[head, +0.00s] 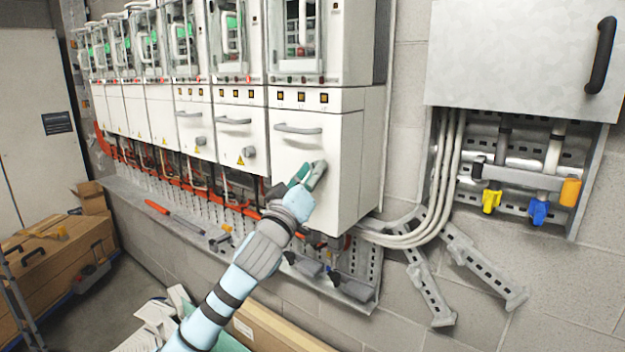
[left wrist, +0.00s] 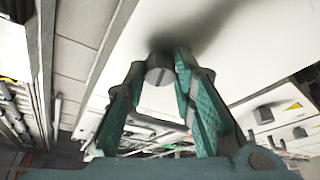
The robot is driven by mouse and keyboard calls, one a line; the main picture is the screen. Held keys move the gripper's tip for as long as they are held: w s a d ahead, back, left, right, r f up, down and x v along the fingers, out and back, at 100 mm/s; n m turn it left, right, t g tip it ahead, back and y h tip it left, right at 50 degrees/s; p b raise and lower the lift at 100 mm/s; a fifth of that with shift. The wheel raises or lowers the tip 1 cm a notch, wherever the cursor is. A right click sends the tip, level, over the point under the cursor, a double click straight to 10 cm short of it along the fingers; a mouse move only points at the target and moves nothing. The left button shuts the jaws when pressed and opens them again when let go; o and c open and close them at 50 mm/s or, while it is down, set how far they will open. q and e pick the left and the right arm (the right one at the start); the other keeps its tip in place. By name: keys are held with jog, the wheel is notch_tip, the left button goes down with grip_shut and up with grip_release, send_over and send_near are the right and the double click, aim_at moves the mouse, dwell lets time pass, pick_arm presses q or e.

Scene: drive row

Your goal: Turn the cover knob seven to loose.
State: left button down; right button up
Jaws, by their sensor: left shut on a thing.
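My left gripper (head: 308,174) reaches up to the lower right of the nearest white cover (head: 318,150), the rightmost in the row. In the left wrist view its two green-padded fingers (left wrist: 163,85) are shut on a round grey knob (left wrist: 160,72) that stands out from the white cover. A dark slot line shows on the knob's face. In the head view the gripper hides this knob. My right gripper is in neither view.
Similar covers with grey knobs (head: 249,151) and handles continue to the left. Thick grey cables (head: 425,222) bend below the nearest cabinet. A grey box with a black handle (head: 600,55) hangs at the right. Cardboard boxes (head: 60,255) stand on the floor at the left.

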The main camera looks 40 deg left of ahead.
pick_arm(q)
jog(key=n+g, duration=0.1)
jog(key=n, duration=0.3)
jog(key=n+g+y, duration=0.1)
jog(key=n+g, duration=0.1)
jog(key=n, duration=0.3)
jog(key=r+n+g, duration=0.1)
jog(key=n+g, duration=0.1)
jog(key=n, duration=0.3)
jog(key=shift+d+y+p, duration=0.15)
jog(key=shift+y+p, duration=0.2)
jog(key=shift+y, duration=0.05)
jog(key=shift+n, duration=0.3)
jog(key=c, duration=1.3)
grip_release()
jog(key=shift+f, duration=0.1)
jog(key=shift+c, duration=0.2)
jog(key=v, duration=1.2)
jog(key=shift+r, duration=0.2)
